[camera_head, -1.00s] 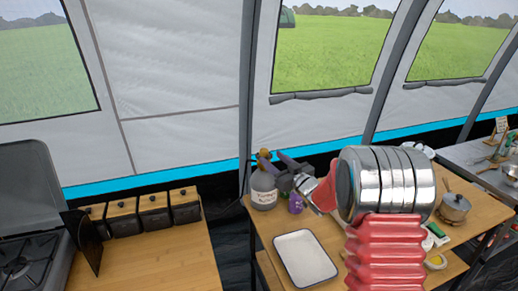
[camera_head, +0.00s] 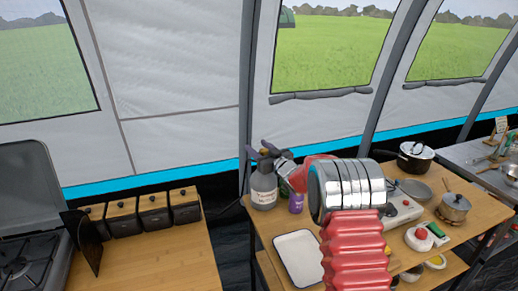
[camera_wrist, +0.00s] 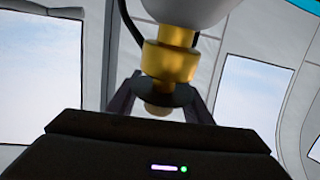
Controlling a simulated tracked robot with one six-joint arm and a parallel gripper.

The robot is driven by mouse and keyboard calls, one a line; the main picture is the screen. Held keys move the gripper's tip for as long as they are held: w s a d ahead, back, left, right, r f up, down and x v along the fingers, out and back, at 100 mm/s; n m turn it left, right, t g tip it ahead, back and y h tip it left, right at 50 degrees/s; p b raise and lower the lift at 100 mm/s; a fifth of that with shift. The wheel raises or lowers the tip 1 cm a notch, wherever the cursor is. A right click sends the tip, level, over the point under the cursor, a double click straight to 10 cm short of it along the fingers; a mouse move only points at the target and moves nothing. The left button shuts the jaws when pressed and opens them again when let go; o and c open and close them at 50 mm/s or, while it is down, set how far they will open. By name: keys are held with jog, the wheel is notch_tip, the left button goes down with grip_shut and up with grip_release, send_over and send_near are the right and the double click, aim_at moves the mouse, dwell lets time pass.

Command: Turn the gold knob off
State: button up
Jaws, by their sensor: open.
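The gas bottle (camera_head: 263,192), grey with a white label, stands at the left end of the middle table. The gold knob is on its top and is mostly hidden by my gripper (camera_head: 265,150) in the head view. In the wrist view the bottle's pale shoulder (camera_wrist: 185,10) is at the top, and the gold fitting (camera_wrist: 168,62) points down from it, with a dark disc and a pale tip at its end. My gripper (camera_wrist: 160,106) is open, its dark fingers on either side of that end. I cannot tell whether they touch it.
A purple can (camera_head: 296,203) stands close right of the bottle. A white tray (camera_head: 301,285) lies in front. A pot (camera_head: 415,157), a pan (camera_head: 414,190) and a stove (camera_head: 402,210) stand to the right. The tent wall is close behind.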

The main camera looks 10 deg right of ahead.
aim_at(267, 150)
jog(key=shift+c, duration=0.5)
jog(key=shift+d, duration=0.1)
jog(key=c, duration=1)
jog(key=shift+o, duration=0.2)
jog(key=shift+d+m+t+h, duration=0.1)
jog(key=shift+m+t+h, duration=0.2)
jog(key=shift+m+h, duration=0.35)
jog(key=shift+s+d+m+g+h, duration=0.25)
jog(key=shift+d+m+g+h, duration=0.8)
jog(key=shift+m+h, duration=1.95)
jog(key=shift+s+d+m+g+h, duration=0.35)
jog(key=shift+m+g+h, duration=1.45)
jog(key=shift+h, duration=2.15)
jog(key=shift+s+d+m+g+h, duration=0.15)
jog(key=shift+d+m+g+h, duration=0.85)
jog(key=shift+m+h, duration=2.1)
jog(key=shift+s+r+m+g+h, duration=0.15)
jog(key=shift+m+g+h, duration=0.1)
jog(key=shift+g+h, duration=0.35)
jog(key=shift+s+r+m+g+h, duration=0.1)
jog(key=shift+m+g+h, duration=0.1)
jog(key=shift+g+h, duration=0.4)
